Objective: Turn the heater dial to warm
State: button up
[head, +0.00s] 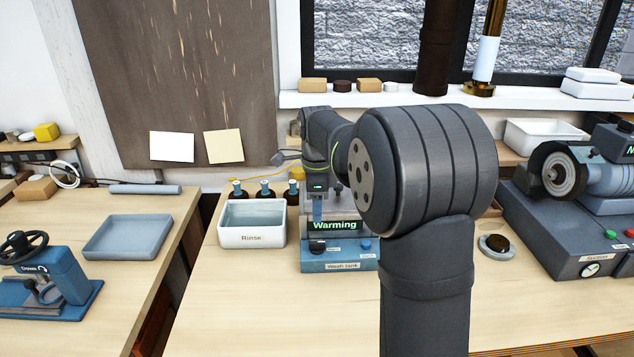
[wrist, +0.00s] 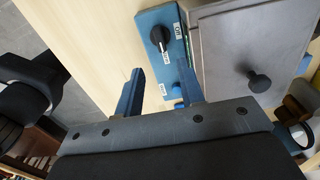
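The wash tank (head: 340,266) stands on the bench with a blue base, and its display (head: 334,225) reads "Warming" in green. A black dial (head: 318,248) is on the left of its base. In the wrist view the dial (wrist: 159,36) has small white labels beside it, too small to read surely. My gripper (wrist: 162,76) is open, its two blue fingers apart with nothing held between them. The fingertips are apart from the dial in that picture. In the head view my arm hides part of the tank, and a blue finger shows above the display.
A white rinse tray (head: 252,238) stands left of the tank, with small brown bottles (head: 265,191) behind it. A grey lid with a black knob (wrist: 259,82) lies beside the dial panel. A grey machine (head: 575,235) stands at right. The bench front is clear.

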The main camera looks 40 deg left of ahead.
notch_tip(320, 180, up, 7)
send_over(317, 242)
jog(key=shift+r, duration=0.1)
dwell(0.6)
notch_tip(317, 242, down, 18)
jog(key=shift+r, duration=0.25)
dwell(0.3)
